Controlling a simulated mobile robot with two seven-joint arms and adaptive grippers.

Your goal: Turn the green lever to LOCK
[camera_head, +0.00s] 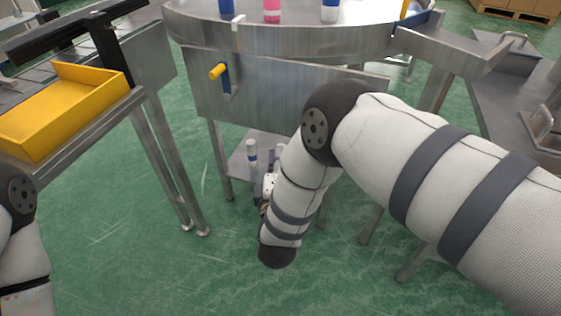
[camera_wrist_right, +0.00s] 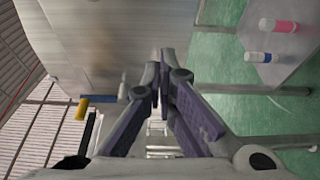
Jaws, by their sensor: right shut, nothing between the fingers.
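No green lever is visible. A lever with a yellow handle (camera_head: 217,71) and a blue base sits on the front panel of the round steel table; its yellow handle also shows in the right wrist view (camera_wrist_right: 82,109), left of the fingers. My right gripper (camera_head: 270,183) is low in front of the table, mostly hidden by my forearm. In the right wrist view my right gripper (camera_wrist_right: 161,70) is shut and empty, its fingertips together and apart from the lever. My left arm shows only at the left edge; its gripper is out of frame.
The round steel table (camera_head: 300,40) carries blue and pink cans. A white-and-blue can (camera_head: 252,155) stands on the low shelf (camera_head: 238,168) near my right gripper. A yellow tray (camera_head: 60,110) is at left. Steel legs stand around my right arm.

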